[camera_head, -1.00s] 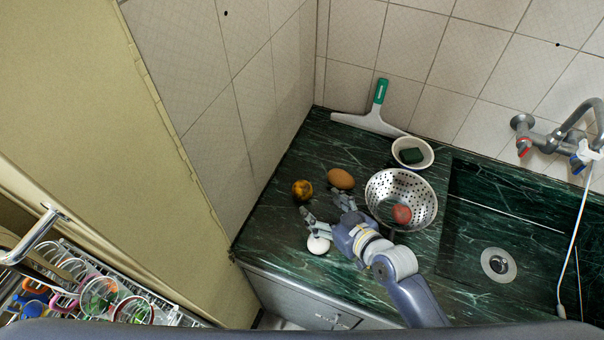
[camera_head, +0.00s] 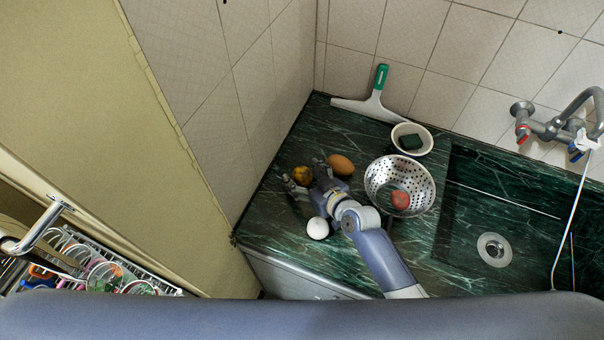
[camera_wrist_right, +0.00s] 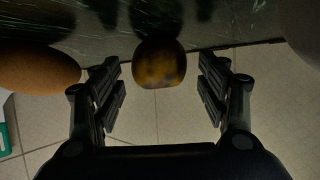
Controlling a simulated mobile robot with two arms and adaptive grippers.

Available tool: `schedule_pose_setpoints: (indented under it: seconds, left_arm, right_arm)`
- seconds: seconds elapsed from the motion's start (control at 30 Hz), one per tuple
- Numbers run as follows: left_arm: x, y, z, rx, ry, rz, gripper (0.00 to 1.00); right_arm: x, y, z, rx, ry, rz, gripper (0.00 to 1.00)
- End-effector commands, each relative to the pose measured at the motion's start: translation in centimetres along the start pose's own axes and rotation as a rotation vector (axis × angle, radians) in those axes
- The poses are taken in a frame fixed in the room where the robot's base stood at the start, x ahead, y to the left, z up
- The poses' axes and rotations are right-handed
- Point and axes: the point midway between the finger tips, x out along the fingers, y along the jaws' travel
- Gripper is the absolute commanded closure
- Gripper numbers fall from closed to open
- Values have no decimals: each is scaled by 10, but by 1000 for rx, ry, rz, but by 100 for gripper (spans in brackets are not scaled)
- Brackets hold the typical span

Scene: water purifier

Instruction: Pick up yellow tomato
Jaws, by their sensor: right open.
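The yellow tomato (camera_head: 302,174), round with dark patches, sits on the dark green counter (camera_head: 285,225). It also shows in the right wrist view (camera_wrist_right: 158,66), centred between the fingers. My right gripper (camera_head: 304,181) is open, with its fingers spread on either side of the tomato, close to it. In the right wrist view there is a gap between each finger of the gripper (camera_wrist_right: 160,82) and the tomato. My left gripper is not in view.
A metal colander (camera_head: 421,181) holds a red item (camera_head: 400,200). A bowl (camera_head: 424,146), squeegee (camera_head: 368,108) and sink (camera_head: 520,215) are further right or back.

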Motion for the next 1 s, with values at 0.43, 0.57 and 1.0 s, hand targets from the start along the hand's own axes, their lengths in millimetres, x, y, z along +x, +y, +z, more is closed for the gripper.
schedule_pose_setpoints:
  seconds: [0.43, 0.57, 1.0]
  left_arm:
    - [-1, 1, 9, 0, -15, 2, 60]
    - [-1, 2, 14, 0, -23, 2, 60]
    - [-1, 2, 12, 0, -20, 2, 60]
  right_arm:
    - [16, 0, 0, -1, 0, 0, 32]
    - [16, 0, 0, -1, 0, 0, 59]
    - [16, 0, 0, -1, 0, 0, 80]
